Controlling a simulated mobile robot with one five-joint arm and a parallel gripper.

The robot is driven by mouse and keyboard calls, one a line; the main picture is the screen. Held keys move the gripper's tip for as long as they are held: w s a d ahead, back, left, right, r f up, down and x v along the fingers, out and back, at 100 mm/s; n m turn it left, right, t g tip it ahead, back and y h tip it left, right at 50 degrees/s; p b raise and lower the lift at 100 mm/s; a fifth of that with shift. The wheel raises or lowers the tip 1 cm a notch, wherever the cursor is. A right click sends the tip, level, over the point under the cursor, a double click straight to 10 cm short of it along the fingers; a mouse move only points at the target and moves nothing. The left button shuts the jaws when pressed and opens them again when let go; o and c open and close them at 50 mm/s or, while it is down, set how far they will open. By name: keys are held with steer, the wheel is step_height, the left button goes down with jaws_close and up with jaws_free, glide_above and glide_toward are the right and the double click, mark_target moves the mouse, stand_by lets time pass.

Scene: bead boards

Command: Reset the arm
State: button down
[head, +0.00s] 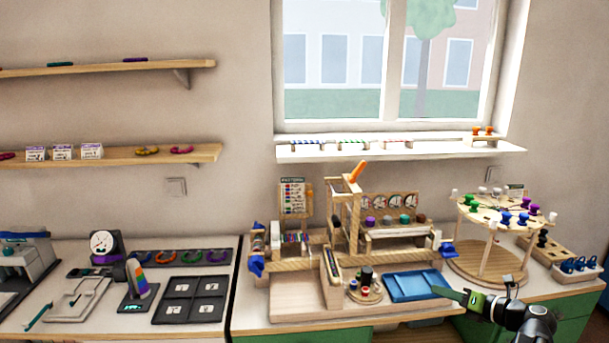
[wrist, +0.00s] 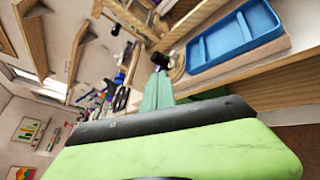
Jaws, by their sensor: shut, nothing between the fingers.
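My gripper (head: 450,294) is at the lower right in the head view, at the front edge of the counter beside the blue tray. Its green fingers are shut and hold nothing. In the wrist view my gripper (wrist: 157,92) points toward the counter, with the blue tray (wrist: 236,42) to its upper right. The wrist view is strongly tilted.
The blue tray (head: 414,285) lies on the right counter near a wooden bead stand (head: 345,222). A round wooden carousel (head: 488,262) with coloured knobs stands behind my arm. A black sorting board (head: 190,300) lies on the left counter. Wall shelves (head: 110,156) hang at left.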

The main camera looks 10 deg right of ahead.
steer(key=w+a+f+n+g+y+p, duration=0.1)
steer(key=w+a+n+g+y, duration=0.2)
steer(key=a, duration=0.7)
steer(key=w+a+f+n+g, duration=0.15)
steer(key=w+a, duration=0.35)
steer(key=a, duration=0.5)
steer(key=s+a+f+n+g+h+p, duration=0.1)
steer(key=s+a+f+n+g, duration=0.15)
steer(key=a+n, duration=0.5)
steer(key=s+a+f+n+g+h+p, duration=0.1)
steer(key=a+f+n+g+h, duration=0.15)
steer(key=a+n, duration=0.5)
steer(key=s+a+f+n+g, duration=0.1)
steer(key=a+f+n+g, duration=0.3)
steer(key=a, duration=0.6)
steer(key=s+d+f+n+h, duration=0.2)
steer(key=d+n+h, duration=0.3)
steer(key=n, duration=1.1)
steer(key=shift+s+d, duration=0.35)
steer(key=shift+d, duration=0.85)
